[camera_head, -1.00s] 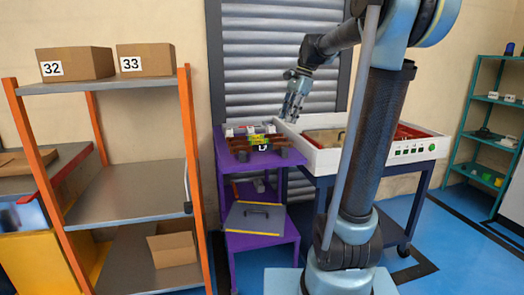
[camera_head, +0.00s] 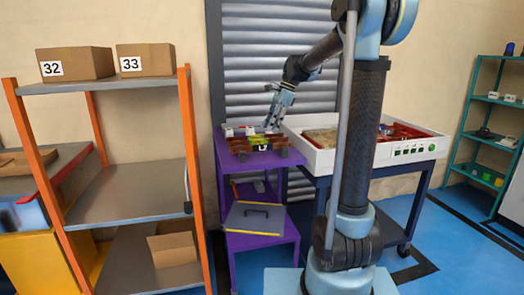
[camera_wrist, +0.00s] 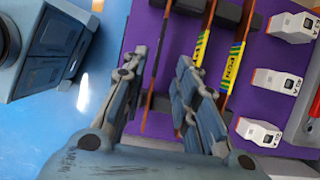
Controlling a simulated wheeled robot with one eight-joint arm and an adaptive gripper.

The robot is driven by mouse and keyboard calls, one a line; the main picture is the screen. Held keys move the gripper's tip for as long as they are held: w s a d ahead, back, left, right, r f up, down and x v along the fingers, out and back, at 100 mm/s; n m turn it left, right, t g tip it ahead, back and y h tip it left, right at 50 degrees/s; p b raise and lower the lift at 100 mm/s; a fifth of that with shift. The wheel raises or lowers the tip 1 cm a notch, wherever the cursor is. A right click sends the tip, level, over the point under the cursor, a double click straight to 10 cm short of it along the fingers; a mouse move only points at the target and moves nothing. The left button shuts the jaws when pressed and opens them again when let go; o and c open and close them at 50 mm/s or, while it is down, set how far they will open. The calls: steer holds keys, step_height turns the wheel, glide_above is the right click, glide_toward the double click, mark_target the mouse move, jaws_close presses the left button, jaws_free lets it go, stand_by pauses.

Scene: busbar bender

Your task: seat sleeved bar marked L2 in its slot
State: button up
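My gripper (camera_head: 272,123) is low over the purple table (camera_head: 232,174), just above a dark rack of sleeved bars (camera_head: 262,141). In the wrist view my gripper (camera_wrist: 157,68) is open, its two fingers apart. A thin, dark-sleeved copper bar (camera_wrist: 158,58) runs between the fingers, seen nearly edge-on, with a gap on both sides. Its marking cannot be read, so I cannot tell whether it is L2. Two bars with yellow-green sleeves (camera_wrist: 234,68) lie to its right; one reads PEN. The bars span between dark slotted blocks (camera_wrist: 165,104).
Several white marked blocks (camera_wrist: 278,82) stand on the purple table to the right of the bars. A white-framed machine (camera_head: 412,151) with green buttons stands right of the table. An orange-posted shelf (camera_head: 125,187) is at the left. A grey-blue box (camera_wrist: 45,50) shows beside the table.

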mark_target(263, 148)
steer(key=shift+x, duration=4.2)
steer(key=shift+a, duration=0.1)
steer(key=shift+c, duration=0.6)
jaws_close()
